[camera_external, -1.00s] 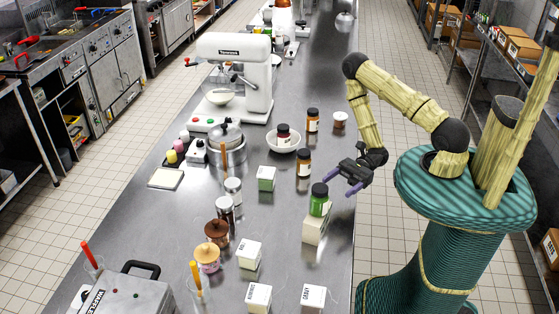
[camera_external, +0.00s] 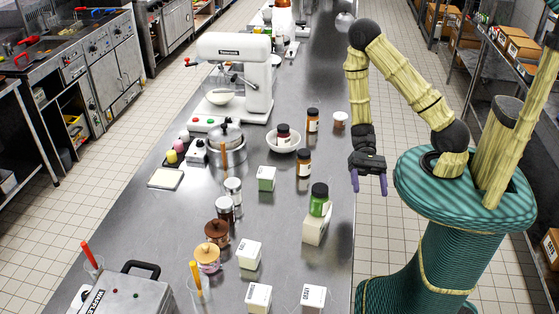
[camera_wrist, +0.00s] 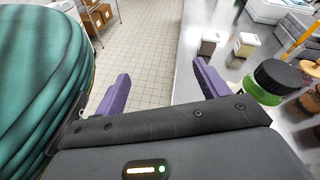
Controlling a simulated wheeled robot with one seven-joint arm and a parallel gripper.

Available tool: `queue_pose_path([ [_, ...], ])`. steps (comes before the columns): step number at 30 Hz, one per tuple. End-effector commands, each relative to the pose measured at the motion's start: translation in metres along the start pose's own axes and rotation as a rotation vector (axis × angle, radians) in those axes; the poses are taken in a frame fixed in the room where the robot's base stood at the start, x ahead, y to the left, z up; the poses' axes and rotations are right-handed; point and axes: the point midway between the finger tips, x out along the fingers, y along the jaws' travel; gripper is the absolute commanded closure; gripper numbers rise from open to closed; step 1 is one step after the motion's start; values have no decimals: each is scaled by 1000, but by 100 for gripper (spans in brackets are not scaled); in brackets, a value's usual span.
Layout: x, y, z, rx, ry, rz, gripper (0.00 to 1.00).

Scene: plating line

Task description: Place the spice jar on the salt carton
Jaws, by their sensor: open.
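A green jar (camera_external: 319,205) with a black lid stands upright on a pale carton (camera_external: 316,231) near the counter's right edge. I cannot read that carton's label, so I cannot tell whether it is the salt carton. The jar also shows at the right of the wrist view (camera_wrist: 263,92), beyond my right finger. My gripper (camera_external: 369,183) is open and empty, pointing down just off the counter's right edge, apart from the jar. In the wrist view, floor shows between its purple fingers (camera_wrist: 160,85).
More small cartons (camera_external: 249,255) (camera_external: 313,297) stand on the counter's near part. Brown jars with dark lids (camera_external: 304,164) (camera_external: 313,121) stand behind the green jar, and another sits in a white bowl (camera_external: 283,146). Tiled floor lies right of the counter (camera_external: 292,225).

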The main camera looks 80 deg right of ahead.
Motion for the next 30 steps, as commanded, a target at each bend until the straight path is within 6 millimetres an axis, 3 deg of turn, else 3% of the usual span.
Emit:
queue_pose_path([
  [6,-21,28,4,-250,250,384,26],
  [11,-50,27,0,-458,473,606,26],
  [14,-71,15,1,-603,624,713,26],
  [21,-113,-40,24,-978,975,859,26],
  [25,-122,-60,38,-1100,1074,877,26],
  [30,-124,-64,41,-1124,1094,880,26],
])
